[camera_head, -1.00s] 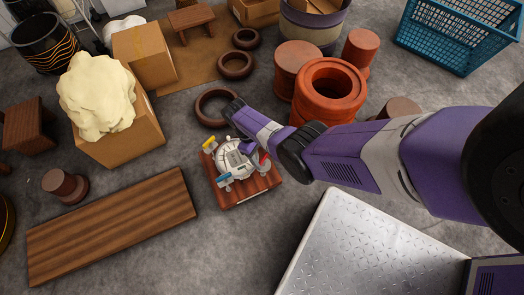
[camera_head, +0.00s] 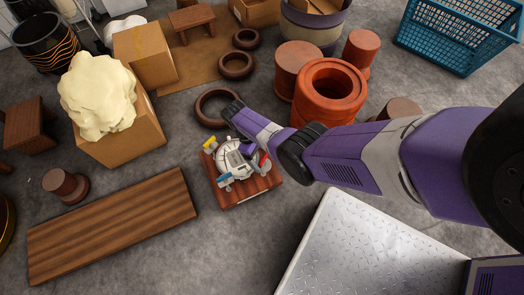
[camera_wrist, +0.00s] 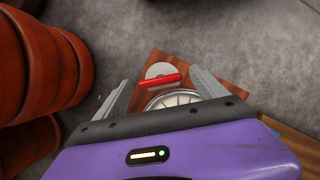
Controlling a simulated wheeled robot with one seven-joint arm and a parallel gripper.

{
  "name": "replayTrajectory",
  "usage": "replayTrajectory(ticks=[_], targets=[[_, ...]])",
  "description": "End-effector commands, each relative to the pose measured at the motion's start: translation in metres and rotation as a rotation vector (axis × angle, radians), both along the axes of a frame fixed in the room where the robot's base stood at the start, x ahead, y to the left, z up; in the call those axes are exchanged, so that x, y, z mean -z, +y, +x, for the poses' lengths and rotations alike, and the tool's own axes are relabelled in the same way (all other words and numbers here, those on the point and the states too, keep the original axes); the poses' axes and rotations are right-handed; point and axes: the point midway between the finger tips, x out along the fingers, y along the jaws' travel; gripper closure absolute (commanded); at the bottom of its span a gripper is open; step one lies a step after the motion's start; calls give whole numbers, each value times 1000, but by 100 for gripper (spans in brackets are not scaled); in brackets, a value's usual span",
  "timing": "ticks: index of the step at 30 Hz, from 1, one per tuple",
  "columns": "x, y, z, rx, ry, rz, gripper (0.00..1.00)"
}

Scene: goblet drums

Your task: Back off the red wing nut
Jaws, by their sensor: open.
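The red wing nut (camera_wrist: 160,82) shows in the wrist view as a straight red bar beside a pale round disc (camera_wrist: 159,70). It lies between the two grey fingers of my gripper (camera_wrist: 160,76), which are spread apart with visible gaps on both sides. The pale round drum head (camera_wrist: 173,99) is partly hidden by my gripper's body. In the head view my gripper (camera_head: 252,163) is over the white drum fixture (camera_head: 229,163) on a brown wooden board (camera_head: 240,196). The red nut (camera_head: 264,159) is partly visible at its right side.
A yellow wing nut (camera_head: 209,143) and a teal one (camera_head: 226,180) are on the fixture's left side. Terracotta drum shells (camera_head: 329,91) stand behind my arm. A wooden plank (camera_head: 112,225) lies at left, with bare floor between it and the board.

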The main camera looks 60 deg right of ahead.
Motion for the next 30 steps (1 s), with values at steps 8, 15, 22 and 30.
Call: replayTrajectory(ticks=[8, 15, 22, 30], targets=[[-20, 0, 7, 0, 0, 0, 18], [-56, 1, 23, 0, -2, -1, 18], [-72, 2, 29, 0, 0, 0, 18], [-72, 2, 30, 0, 0, 0, 18]])
